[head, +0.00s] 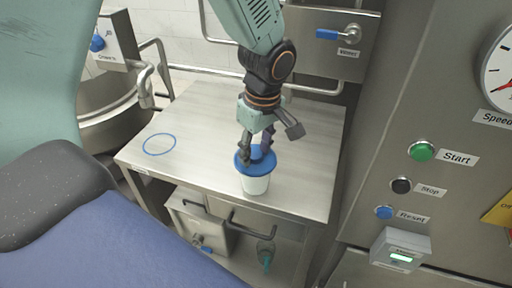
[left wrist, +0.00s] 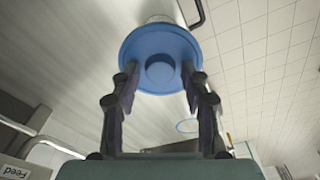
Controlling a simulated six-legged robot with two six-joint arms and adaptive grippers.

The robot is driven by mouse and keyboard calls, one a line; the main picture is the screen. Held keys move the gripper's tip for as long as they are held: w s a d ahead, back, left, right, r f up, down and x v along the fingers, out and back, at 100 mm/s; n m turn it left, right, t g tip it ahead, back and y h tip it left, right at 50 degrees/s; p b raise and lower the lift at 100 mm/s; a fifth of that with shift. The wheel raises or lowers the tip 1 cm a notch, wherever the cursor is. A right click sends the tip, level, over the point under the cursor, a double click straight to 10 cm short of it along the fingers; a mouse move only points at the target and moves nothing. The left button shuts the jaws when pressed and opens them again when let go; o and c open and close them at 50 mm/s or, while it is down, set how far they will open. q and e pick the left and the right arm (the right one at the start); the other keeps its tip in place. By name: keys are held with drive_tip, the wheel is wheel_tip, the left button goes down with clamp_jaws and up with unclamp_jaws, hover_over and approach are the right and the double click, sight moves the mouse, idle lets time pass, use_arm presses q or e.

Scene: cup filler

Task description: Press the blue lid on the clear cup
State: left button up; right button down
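The clear cup (head: 256,185) looks whitish and stands upright near the front edge of the steel table. The round blue lid (head: 242,164) sits over the cup's mouth; I cannot tell whether it is fully seated. In the left wrist view the lid (left wrist: 160,44) shows its central knob (left wrist: 160,70) and hides most of the cup. My left gripper (head: 256,155) points down at the lid from above. Its fingers (left wrist: 160,70) are spread on both sides of the knob, with gaps to it, and their tips overlap the lid's face. My right gripper is not in view.
A blue ring mark (head: 160,144) lies on the bare table top (head: 200,120) to the left. The steel panel with the green Start button (head: 422,150) stands at the right. A wall box with a blue-handled valve (head: 340,34) is behind the table.

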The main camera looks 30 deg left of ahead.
use_arm(q)
drive_tip(key=shift+o, duration=0.6)
drive_tip(key=shift+r, duration=0.15)
wheel_tip(320, 180, up, 12)
drive_tip(key=d, duration=0.1)
drive_tip(key=shift+s+d, duration=0.15)
drive_tip(key=shift+d, duration=0.05)
drive_tip(key=shift+f, duration=0.2)
